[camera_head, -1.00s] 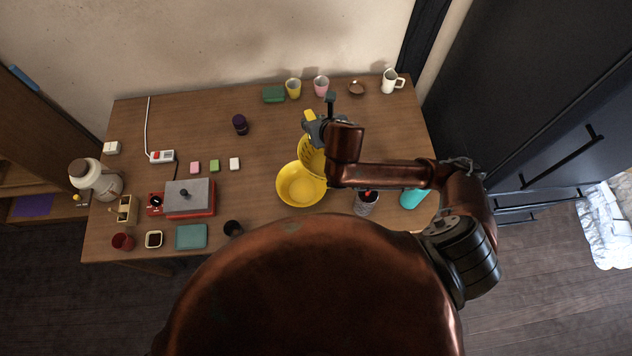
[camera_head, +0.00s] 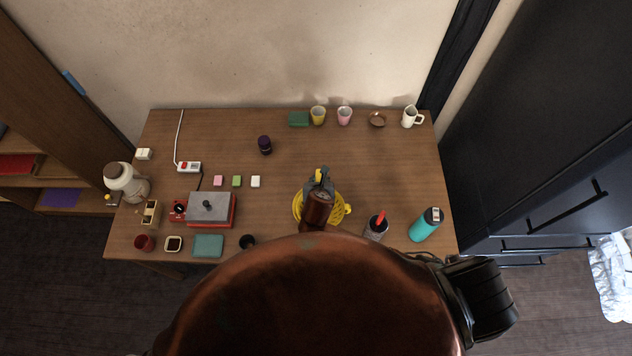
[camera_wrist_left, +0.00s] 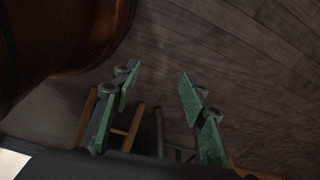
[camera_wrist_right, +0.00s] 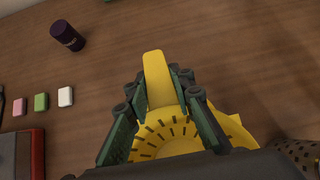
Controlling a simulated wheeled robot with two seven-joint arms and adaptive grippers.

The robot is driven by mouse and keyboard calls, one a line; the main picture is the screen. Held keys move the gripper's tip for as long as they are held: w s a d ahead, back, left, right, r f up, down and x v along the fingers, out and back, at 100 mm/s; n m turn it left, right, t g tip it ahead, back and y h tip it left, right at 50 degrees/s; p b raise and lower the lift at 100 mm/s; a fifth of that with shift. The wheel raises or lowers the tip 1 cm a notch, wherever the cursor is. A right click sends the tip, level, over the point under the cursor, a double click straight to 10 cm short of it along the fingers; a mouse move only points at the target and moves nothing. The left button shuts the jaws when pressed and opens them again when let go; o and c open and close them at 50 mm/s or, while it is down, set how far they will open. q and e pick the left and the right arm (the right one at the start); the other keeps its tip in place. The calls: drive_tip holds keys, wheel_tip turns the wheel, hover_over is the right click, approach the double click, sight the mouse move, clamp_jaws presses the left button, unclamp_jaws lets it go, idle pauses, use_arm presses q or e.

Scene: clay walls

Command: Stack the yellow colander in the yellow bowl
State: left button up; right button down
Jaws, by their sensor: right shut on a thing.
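The yellow colander (camera_head: 335,218) is at the front middle-right of the table, below my right gripper (camera_head: 320,182). In the right wrist view the right gripper (camera_wrist_right: 165,95) is shut on one yellow handle (camera_wrist_right: 155,70) of the colander, whose slotted wall (camera_wrist_right: 165,133) shows between and below the fingers. The yellow bowl is largely hidden under the colander and my arm; I cannot clearly tell its rim from the colander's or how deep the colander sits. My left gripper (camera_wrist_left: 155,100) is open and empty above the floor in the left wrist view.
A dark cup with a red item (camera_head: 376,228) and a teal bottle (camera_head: 426,224) stand right of the colander. Several small blocks (camera_head: 237,181) and a red-based grey device (camera_head: 211,208) lie left. The table middle behind the colander is clear.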

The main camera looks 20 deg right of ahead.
drive_tip(key=w+f, duration=0.1)
drive_tip(key=f, duration=0.1)
drive_tip(key=w+f, duration=0.2)
drive_tip(key=f, duration=0.1)
drive_tip(key=w+f+b, duration=0.1)
drive_tip(key=w+f, duration=0.1)
drive_tip(key=f, duration=0.1)
drive_tip(key=shift+d+f, duration=0.1)
drive_tip(key=shift+f, duration=0.15)
use_arm(q)
drive_tip(key=shift+s+f, duration=0.65)
drive_tip(key=shift+s, duration=0.1)
use_arm(e)
drive_tip(key=shift+f, duration=0.5)
use_arm(q)
drive_tip(key=shift+s, duration=0.2)
use_arm(e)
drive_tip(key=c, duration=1.7)
unclamp_jaws()
drive_tip(key=shift+r, duration=0.35)
drive_tip(key=p+v, duration=0.1)
drive_tip(key=v, duration=1)
drive_tip(key=shift+s+r, duration=0.25)
drive_tip(key=shift+s, duration=0.05)
use_arm(q)
drive_tip(key=shift+r, duration=0.7)
